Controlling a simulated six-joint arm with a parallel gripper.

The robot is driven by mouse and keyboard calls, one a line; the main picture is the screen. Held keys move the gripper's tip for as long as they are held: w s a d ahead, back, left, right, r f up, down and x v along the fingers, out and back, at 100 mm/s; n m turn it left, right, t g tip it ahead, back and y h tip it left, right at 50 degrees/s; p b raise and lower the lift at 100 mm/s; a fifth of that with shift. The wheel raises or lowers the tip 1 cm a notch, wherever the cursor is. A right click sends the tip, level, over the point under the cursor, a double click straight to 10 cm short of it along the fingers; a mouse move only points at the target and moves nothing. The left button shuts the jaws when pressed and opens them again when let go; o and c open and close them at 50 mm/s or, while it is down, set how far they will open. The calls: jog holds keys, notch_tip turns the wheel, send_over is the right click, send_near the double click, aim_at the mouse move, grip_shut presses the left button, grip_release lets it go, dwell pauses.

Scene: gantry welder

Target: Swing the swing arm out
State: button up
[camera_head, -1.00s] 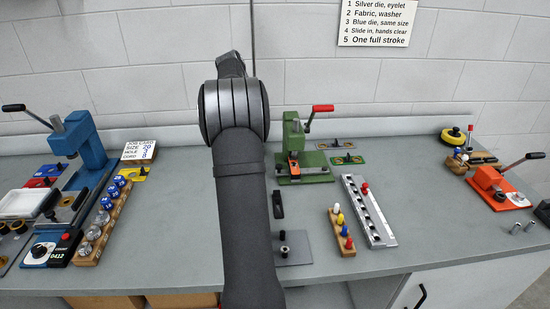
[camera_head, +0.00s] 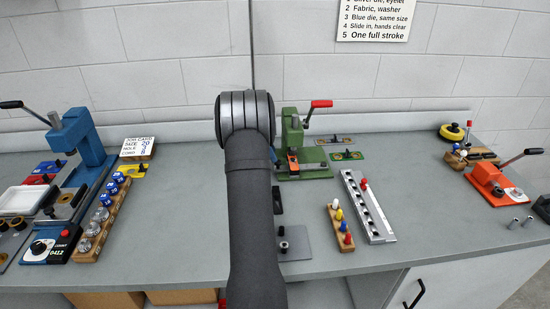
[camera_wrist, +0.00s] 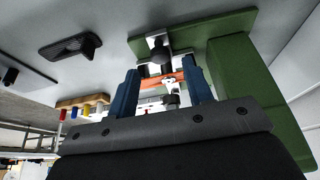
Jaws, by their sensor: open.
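The green press (camera_head: 291,135) stands at the back of the bench, with a red-knobbed lever. A small orange part (camera_head: 293,163), which may be the swing arm, sits low at its front. In the wrist view the green press (camera_wrist: 240,95) fills the right and the orange part (camera_wrist: 177,77) lies across between the fingers, with metal pieces around it. My gripper (camera_wrist: 161,75) has two blue fingers, open, one on each side of the orange part's middle. I cannot tell whether they touch it.
A steel rail (camera_head: 368,208) and a wooden block with coloured pegs (camera_head: 341,229) are right of my arm. A blue press (camera_head: 85,140) stands at left, an orange press (camera_head: 489,180) at right. Flat plates (camera_head: 346,156) lie beside the green press. Bench between rail and orange press is clear.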

jog(key=shift+x, duration=1.7)
jog(key=shift+r, duration=0.1)
grip_shut()
